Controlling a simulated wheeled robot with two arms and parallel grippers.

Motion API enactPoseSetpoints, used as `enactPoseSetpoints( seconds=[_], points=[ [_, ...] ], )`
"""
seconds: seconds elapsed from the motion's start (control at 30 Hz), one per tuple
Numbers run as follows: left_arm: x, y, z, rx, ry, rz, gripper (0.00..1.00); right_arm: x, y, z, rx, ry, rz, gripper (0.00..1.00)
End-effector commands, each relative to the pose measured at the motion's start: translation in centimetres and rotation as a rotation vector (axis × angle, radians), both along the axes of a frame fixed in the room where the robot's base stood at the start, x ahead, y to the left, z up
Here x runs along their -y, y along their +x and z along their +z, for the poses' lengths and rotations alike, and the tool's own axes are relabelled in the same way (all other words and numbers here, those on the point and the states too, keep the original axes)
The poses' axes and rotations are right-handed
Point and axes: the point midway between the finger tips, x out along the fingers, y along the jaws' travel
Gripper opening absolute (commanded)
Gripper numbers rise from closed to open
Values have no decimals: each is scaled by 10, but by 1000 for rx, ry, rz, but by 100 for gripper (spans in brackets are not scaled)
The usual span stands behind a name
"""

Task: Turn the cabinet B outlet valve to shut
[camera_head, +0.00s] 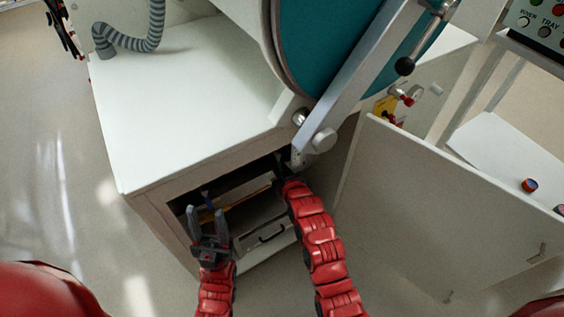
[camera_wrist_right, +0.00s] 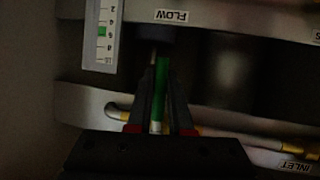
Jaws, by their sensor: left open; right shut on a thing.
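My right gripper (camera_wrist_right: 162,85) is shut on a narrow green handle (camera_wrist_right: 162,72) in the dark right wrist view. The handle lies lengthwise between the fingers, with a pale part near the palm. Its OUTLET marking is not visible, so I cannot tell from a label which valve it belongs to. In the head view the right arm reaches into the open cabinet (camera_head: 150,190) under the worktop, and the right fingertips are hidden there. My left gripper (camera_head: 207,222) is open and empty in front of the cabinet opening.
A FLOW label (camera_wrist_right: 171,16) and a scale gauge (camera_wrist_right: 103,32) sit near the handle. An INLET label (camera_wrist_right: 295,166) and yellow-banded pipes are at lower right. The cabinet door (camera_head: 440,210) stands open right of my right arm.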

Motion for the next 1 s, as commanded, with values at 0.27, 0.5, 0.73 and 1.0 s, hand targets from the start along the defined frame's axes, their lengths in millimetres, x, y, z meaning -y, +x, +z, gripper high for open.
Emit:
enactPoseSetpoints(
  seconds=[0.27, 0.5, 0.73, 1.0],
  points=[
    [0, 0, 4, 0, 0, 0, 50, -3, -3, -1, -39, 52, 0, 0],
    [0, 0, 4, 0, 0, 0, 50, -4, -3, -2, -46, 60, 0, 0],
    [0, 0, 4, 0, 0, 0, 50, -4, -3, -2, -46, 59, 1, 22],
    [0, 0, 4, 0, 0, 0, 50, -4, -3, -1, -44, 59, 1, 48]
  ],
)
